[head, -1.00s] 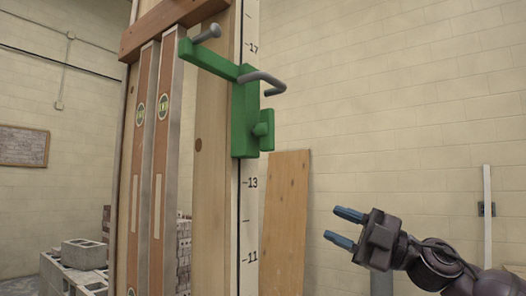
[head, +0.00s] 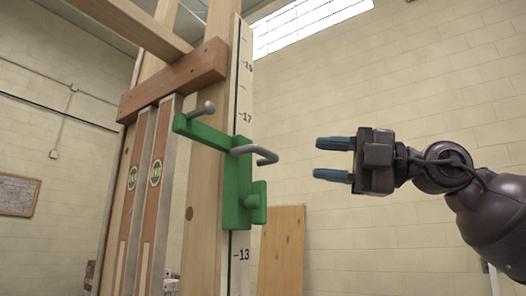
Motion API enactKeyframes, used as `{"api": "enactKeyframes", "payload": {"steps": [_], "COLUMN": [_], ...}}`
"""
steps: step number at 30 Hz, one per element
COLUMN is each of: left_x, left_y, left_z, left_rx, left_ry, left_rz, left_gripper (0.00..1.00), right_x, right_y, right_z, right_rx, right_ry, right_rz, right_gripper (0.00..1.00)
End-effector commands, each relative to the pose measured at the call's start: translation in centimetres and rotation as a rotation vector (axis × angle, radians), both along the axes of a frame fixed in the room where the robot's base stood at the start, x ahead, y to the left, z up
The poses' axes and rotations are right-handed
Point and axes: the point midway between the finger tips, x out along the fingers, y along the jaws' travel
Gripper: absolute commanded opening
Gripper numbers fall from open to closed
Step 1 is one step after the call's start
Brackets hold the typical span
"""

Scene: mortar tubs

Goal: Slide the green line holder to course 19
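The green line holder (head: 234,182) sits on the upright post beside a numbered scale strip (head: 240,100). Its body spans from above the 13 mark to a little below the 17 mark, and a grey hook (head: 258,152) sticks out to the right. A green knob (head: 257,197) is on its lower right side. The 19 mark (head: 247,66) shows higher up the strip. My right gripper (head: 332,159) is open and empty, to the right of the holder and apart from it, its blue fingers pointing left. My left gripper is not in view.
A brown crosspiece (head: 172,83) and a slanting beam (head: 135,25) are fixed to the post at upper left. Two levels (head: 150,190) stand left of the holder. A wooden board (head: 282,250) leans behind at the right. The space between gripper and holder is clear.

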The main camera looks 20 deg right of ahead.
Motion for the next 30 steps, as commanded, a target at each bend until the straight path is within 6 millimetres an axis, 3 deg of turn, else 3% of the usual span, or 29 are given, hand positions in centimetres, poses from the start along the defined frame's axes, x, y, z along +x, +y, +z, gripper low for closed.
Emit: {"api": "enactKeyframes", "payload": {"steps": [18, 30], "left_x": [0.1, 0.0], "left_y": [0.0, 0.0], "left_z": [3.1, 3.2], "left_rx": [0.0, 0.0], "left_ry": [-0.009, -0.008], "left_rz": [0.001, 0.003], "left_gripper": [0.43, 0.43], "right_x": [4.3, 4.9], "right_y": [7.8, 8.8], "right_z": [1.7, 1.6], "right_rx": [0.002, 0.001], "right_ry": [-0.001, 0.0], "right_rz": [0.005, 0.002], "right_gripper": [0.39, 0.39]}}
